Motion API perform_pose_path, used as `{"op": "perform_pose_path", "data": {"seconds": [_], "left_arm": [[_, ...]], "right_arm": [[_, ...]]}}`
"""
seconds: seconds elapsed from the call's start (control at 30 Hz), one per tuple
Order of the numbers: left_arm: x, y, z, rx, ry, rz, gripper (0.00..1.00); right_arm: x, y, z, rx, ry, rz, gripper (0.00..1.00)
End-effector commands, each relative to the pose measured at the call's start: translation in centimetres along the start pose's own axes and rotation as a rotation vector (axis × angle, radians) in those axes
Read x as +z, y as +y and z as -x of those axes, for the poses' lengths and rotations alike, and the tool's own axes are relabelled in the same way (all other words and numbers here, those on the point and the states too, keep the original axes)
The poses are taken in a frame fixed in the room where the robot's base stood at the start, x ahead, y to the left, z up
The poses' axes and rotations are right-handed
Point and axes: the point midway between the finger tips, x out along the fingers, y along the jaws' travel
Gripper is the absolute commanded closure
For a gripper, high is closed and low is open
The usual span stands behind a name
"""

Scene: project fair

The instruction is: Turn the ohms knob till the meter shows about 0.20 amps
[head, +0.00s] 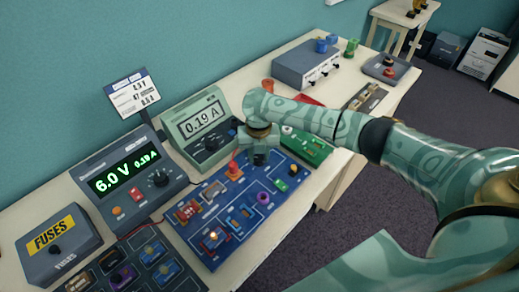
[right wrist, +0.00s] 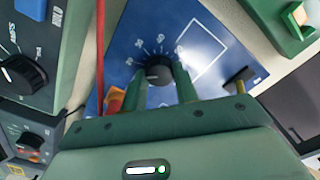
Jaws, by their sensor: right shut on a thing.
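The ohms knob (right wrist: 158,72) is black with a white pointer line, on a blue panel with a printed scale around it in the right wrist view. My right gripper (right wrist: 163,84) has its two green fingers on either side of the knob, shut on it. In the head view my right gripper (head: 260,157) points down over the back of the blue circuit board (head: 222,188) and hides the knob. The green-grey meter (head: 201,120) behind the board reads 0.19 A. My left gripper is not in view.
The power supply (head: 128,180) at left reads 6.0 V and 0.19 A. A fuses box (head: 58,245) and a dark component tray (head: 125,272) stand in front of it. A grey box (head: 306,64) stands farther back.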

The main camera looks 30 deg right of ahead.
Motion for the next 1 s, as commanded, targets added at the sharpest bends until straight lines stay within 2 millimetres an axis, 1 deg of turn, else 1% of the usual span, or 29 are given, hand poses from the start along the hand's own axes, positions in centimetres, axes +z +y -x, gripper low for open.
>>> {"op": "perform_pose_path", "data": {"seconds": [0.23,0.27,0.3,0.33,0.57,0.67,0.77,0.87,1.0], "left_arm": [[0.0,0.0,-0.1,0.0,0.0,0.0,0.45],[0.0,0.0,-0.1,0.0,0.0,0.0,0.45],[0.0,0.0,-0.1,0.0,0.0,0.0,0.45],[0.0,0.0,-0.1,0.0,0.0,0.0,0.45],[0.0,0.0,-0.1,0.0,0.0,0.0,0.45],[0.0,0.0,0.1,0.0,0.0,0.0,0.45],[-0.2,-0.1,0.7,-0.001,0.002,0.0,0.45],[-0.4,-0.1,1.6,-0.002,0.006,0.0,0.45],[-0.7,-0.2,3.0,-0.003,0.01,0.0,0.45]], "right_arm": [[0.1,0.1,-0.1,0.002,-0.001,-0.001,0.93],[0.1,0.0,-0.1,0.002,-0.001,-0.001,0.62],[0.1,0.0,-0.1,0.001,-0.001,-0.001,0.51],[0.1,0.0,-0.1,0.001,-0.001,0.0,0.48],[0.1,0.0,-0.1,0.001,-0.001,0.0,0.48],[0.1,0.0,0.4,0.001,-0.002,0.0,0.48],[0.1,0.0,1.9,0.002,-0.004,0.0,0.48],[0.1,0.1,4.3,0.003,-0.005,0.001,0.48],[0.2,0.1,8.3,0.003,-0.006,0.001,0.48]]}}
